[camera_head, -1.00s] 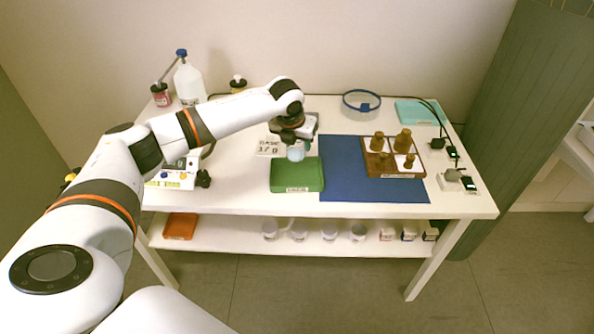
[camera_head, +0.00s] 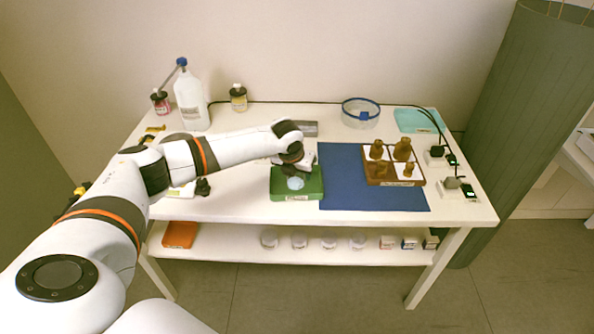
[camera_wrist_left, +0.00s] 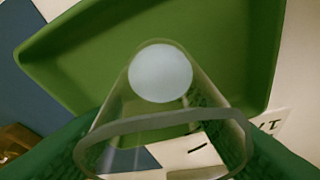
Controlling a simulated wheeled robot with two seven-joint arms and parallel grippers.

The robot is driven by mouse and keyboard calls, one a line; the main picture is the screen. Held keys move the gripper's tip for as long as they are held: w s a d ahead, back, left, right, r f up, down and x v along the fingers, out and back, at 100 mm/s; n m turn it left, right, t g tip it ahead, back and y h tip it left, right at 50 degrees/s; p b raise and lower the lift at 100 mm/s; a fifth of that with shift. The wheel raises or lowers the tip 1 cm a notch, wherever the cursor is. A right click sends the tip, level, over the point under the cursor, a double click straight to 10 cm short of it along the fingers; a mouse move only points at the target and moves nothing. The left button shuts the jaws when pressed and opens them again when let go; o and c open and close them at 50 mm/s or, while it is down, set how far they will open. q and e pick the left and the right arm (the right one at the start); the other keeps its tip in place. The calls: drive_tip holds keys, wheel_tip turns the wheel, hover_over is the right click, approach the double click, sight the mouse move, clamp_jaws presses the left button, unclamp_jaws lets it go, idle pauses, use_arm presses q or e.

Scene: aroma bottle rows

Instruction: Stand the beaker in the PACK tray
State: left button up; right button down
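The beaker (camera_head: 295,183) is clear with a pale round bottom. It hangs from my left gripper (camera_head: 298,168), over the green tray (camera_head: 283,193). In the left wrist view the beaker (camera_wrist_left: 160,75) is upright between the dark green finger pads, its rim towards the camera and its pale bottom against the green tray floor (camera_wrist_left: 90,50). The fingers appear closed on it from both sides. I cannot tell whether its bottom touches the floor. The label on the tray's front is too small to read. My right gripper is not in view.
A blue mat (camera_head: 340,190) lies right of the green tray, with a wooden tray (camera_head: 378,182) of several brown bottles on it. A blue-rimmed clear dish (camera_head: 360,112) and a teal tray (camera_head: 415,122) stand behind. A large white bottle (camera_head: 192,103) stands at the back left.

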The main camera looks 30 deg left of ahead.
use_arm(q)
drive_tip(key=shift+o, duration=1)
drive_tip(key=shift+r, duration=0.25)
drive_tip(key=v, duration=1.1)
drive_tip(key=shift+s+r+p, duration=0.2)
drive_tip(key=shift+r+p, duration=0.15)
